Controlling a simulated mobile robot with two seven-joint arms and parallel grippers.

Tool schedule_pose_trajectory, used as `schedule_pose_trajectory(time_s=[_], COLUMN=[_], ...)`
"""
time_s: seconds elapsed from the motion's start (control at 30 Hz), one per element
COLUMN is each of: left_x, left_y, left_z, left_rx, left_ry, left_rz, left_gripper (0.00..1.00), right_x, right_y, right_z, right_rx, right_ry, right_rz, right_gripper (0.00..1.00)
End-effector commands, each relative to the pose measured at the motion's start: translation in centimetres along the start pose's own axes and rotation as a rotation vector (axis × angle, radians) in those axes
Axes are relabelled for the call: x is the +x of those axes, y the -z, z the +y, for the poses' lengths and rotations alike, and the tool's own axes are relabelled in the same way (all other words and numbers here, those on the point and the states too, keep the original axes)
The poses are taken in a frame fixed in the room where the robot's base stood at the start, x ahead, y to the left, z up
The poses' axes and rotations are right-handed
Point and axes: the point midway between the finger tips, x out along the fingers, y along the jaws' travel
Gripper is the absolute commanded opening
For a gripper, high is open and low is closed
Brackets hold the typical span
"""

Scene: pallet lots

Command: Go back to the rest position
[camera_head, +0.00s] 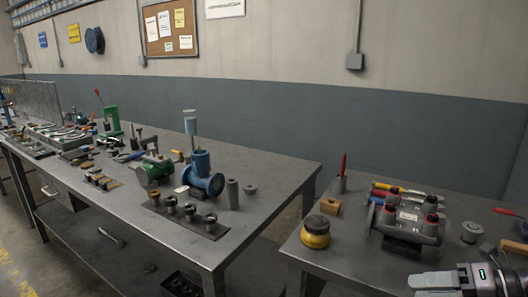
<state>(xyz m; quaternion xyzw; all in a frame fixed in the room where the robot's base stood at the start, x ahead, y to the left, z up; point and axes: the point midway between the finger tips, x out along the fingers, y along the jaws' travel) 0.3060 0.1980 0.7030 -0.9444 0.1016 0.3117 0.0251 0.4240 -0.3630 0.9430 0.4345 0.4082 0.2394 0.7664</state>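Part of my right gripper (432,281) shows at the lower right corner, above the front edge of the right bench (350,265). Its pale finger end points left. I cannot tell whether its fingers are apart, and nothing is visibly held. A grey machined block with red caps (411,221) stands on the bench just behind it, apart from it in the picture. My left gripper is not in view.
A yellow and black round container (316,232) stands at the right bench's left side. A red-handled tool (341,172) stands upright behind it. The long left bench (265,172) holds a blue valve (203,173), a green pump (157,168) and several small parts. A gap separates the benches.

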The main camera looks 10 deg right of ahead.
Motion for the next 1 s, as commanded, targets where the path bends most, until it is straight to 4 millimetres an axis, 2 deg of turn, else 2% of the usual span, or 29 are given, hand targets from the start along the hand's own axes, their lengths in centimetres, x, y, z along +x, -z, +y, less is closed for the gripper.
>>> schedule_pose_trajectory(time_s=[0.27,0.47,0.6,0.73,0.87,1.0], left_x=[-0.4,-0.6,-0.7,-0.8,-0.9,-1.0], left_y=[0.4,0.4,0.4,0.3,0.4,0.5], left_z=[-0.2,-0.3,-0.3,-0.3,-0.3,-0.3], left_rx=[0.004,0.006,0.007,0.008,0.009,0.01], left_ry=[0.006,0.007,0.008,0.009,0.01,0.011], left_rz=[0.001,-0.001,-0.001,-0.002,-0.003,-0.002], left_gripper=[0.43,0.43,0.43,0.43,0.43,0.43], right_x=[1.6,3.3,5.0,7.1,9.7,12.2], right_y=[2.7,6.2,9.6,13.5,17.6,21.4], right_z=[-5.2,-9.0,-11.2,-12.6,-13.0,-12.5], right_rx=[0.519,0.909,1.197,1.473,1.745,1.987], right_ry=[-0.154,-0.225,-0.256,-0.272,-0.275,-0.264], right_rz=[-0.305,-0.487,-0.595,-0.673,-0.727,-0.754], right_gripper=[0.51,0.51,0.51,0.51,0.51,0.51])
